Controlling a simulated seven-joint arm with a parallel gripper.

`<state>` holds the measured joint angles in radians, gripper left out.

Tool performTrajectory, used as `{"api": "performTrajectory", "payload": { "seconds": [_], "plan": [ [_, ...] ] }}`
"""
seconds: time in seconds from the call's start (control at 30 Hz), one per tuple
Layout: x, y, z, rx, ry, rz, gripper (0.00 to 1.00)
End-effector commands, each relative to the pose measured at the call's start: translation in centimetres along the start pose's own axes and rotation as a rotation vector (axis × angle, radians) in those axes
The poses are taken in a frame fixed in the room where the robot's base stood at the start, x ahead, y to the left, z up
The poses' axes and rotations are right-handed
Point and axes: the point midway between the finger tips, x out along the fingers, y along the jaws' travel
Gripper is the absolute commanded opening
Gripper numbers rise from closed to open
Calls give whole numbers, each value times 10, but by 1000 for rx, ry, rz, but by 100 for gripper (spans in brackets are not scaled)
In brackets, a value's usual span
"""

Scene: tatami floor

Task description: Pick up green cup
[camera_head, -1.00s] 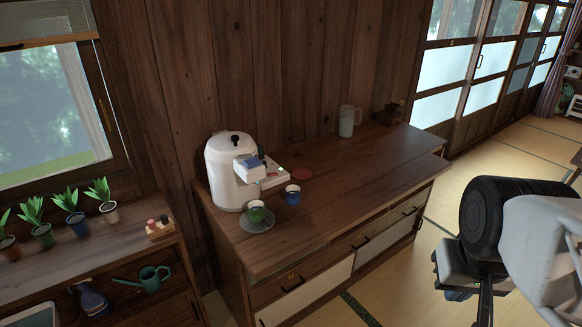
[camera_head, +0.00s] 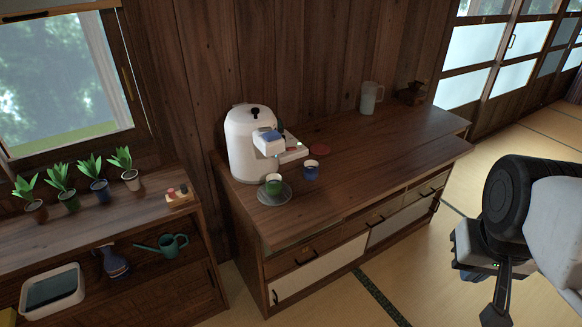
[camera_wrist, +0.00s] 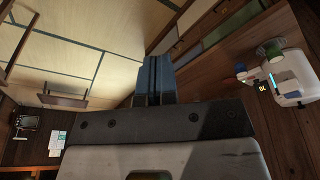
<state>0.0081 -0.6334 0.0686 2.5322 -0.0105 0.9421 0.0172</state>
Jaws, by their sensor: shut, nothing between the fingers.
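The green cup (camera_head: 274,185) stands upright on a grey saucer (camera_head: 272,199) near the left end of the wooden cabinet top, in front of a white coffee machine (camera_head: 251,143). A blue cup (camera_head: 310,170) stands just to its right. My gripper (camera_head: 497,312) is at the lower right of the head view, over the floor and well apart from the cups. In the wrist view its fingers (camera_wrist: 154,80) are together with nothing between them. The wrist view also shows the coffee machine (camera_wrist: 287,82) at the right.
A clear jug (camera_head: 371,98) and a small dark wooden object (camera_head: 411,93) stand at the cabinet's far right. A red disc (camera_head: 320,150) lies near the machine. The right half of the cabinet top (camera_head: 400,150) is mostly clear. A shelf with several potted plants (camera_head: 59,188) stands left.

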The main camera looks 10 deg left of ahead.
Motion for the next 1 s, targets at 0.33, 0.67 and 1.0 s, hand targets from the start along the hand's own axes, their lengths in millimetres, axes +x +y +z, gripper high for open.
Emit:
{"api": "performTrajectory", "payload": {
  "seconds": [0.33,0.67,1.0],
  "plan": [
    [0,0,0,0,0,0,29],
    [0,0,0,0,0,0,80],
    [0,0,0,-1,-1,1,90]
  ]
}}
